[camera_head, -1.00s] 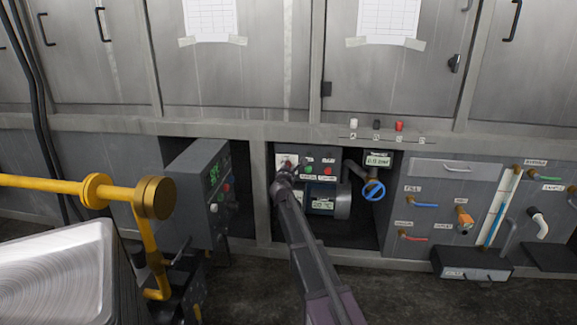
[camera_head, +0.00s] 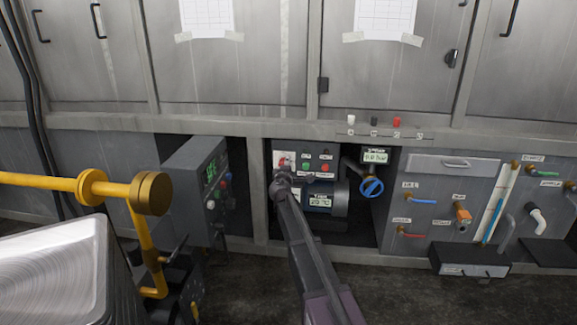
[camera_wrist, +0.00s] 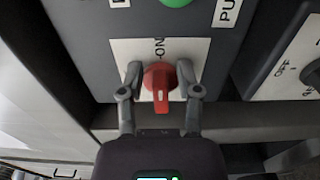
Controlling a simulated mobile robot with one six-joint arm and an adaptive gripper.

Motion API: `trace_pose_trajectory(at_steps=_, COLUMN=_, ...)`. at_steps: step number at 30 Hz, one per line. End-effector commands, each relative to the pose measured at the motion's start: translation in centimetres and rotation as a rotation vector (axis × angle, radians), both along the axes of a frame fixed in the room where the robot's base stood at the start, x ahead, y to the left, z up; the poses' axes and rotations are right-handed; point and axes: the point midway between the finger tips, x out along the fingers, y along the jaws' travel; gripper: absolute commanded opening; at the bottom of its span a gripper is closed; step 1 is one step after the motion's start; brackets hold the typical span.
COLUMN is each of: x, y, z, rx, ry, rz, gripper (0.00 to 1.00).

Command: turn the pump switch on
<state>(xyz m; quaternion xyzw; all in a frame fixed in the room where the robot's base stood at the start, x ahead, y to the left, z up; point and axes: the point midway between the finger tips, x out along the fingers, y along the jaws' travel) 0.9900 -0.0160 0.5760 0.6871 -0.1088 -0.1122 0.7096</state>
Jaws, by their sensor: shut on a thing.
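The pump switch (camera_wrist: 160,82) is a red rotary knob on a white plate, seen close up in the wrist view. An "ON" label is printed just above it in that view. The knob lies roughly in line with the label, and a pale mark shows on its lower end. My gripper (camera_wrist: 160,88) has one finger on each side of the knob and is shut on it. In the head view my gripper (camera_head: 281,176) reaches the left part of the pump panel (camera_head: 305,170) and hides most of the switch.
A green button (camera_wrist: 174,2) is above the switch in the wrist view. A blue valve wheel (camera_head: 372,188) is right of the pump (camera_head: 337,200). A dark control box (camera_head: 196,185) stands left of the bay. A yellow pipe (camera_head: 60,182) and metal tank (camera_head: 60,265) occupy the left foreground.

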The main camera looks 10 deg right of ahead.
Motion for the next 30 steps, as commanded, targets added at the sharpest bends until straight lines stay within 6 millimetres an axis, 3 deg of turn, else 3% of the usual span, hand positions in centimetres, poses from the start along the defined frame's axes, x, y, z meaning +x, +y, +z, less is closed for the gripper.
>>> trace_pose_trajectory(at_steps=17, x=0.16, y=0.33, z=-0.07, rx=0.046, ry=-0.015, rz=0.008, gripper=0.00)
trace_pose_trajectory(at_steps=18, x=0.18, y=0.39, z=-0.07, rx=0.046, ry=-0.015, rz=0.008, gripper=0.23)
trace_pose_trajectory(at_steps=21, x=0.22, y=0.47, z=-0.07, rx=0.046, ry=-0.015, rz=0.010, gripper=0.53)
trace_pose_trajectory(at_steps=30, x=0.10, y=0.23, z=-0.08, rx=0.045, ry=-0.014, rz=0.005, gripper=0.54)
